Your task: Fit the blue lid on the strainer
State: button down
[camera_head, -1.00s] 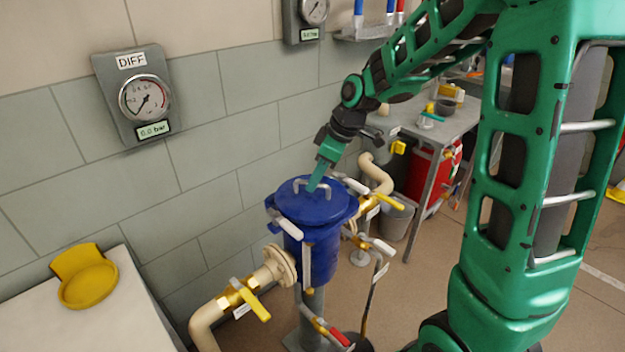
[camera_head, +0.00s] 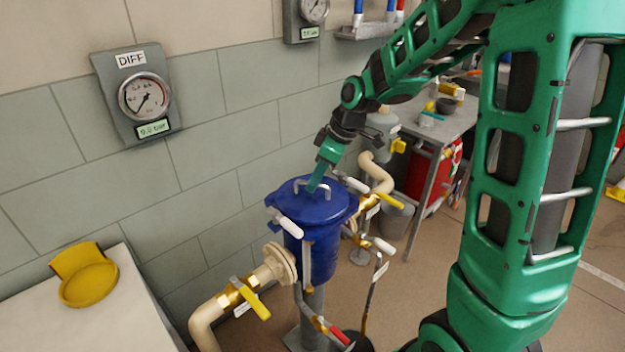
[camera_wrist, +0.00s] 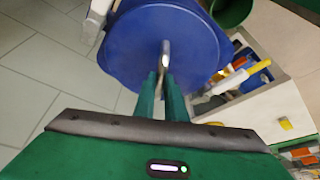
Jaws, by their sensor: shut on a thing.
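The blue lid (camera_head: 291,205) lies on top of the blue strainer (camera_head: 324,262) and looks about level in the head view. Whether it is fully seated cannot be told. My gripper (camera_head: 314,188) comes down from above right and is shut on the lid's metal bar handle (camera_head: 299,183). In the wrist view the lid (camera_wrist: 140,45) fills the upper middle, and my gripper's two fingers (camera_wrist: 162,85) close around the handle (camera_wrist: 165,50). White-gripped clamps (camera_head: 290,229) stick out around the strainer's rim.
A beige pipe with a yellow-handled valve (camera_head: 250,300) joins the strainer at lower left. A yellow holder (camera_head: 86,280) sits on a white cabinet (camera_head: 95,325) at left. A DIFF gauge (camera_head: 145,97) hangs on the wall. A workbench (camera_head: 440,125) stands behind at right.

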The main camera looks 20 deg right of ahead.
dwell(0.4)
jog(key=c, duration=1.3)
grip_release()
jog(key=shift+c, duration=0.2)
jog(key=shift+r, duration=3.5)
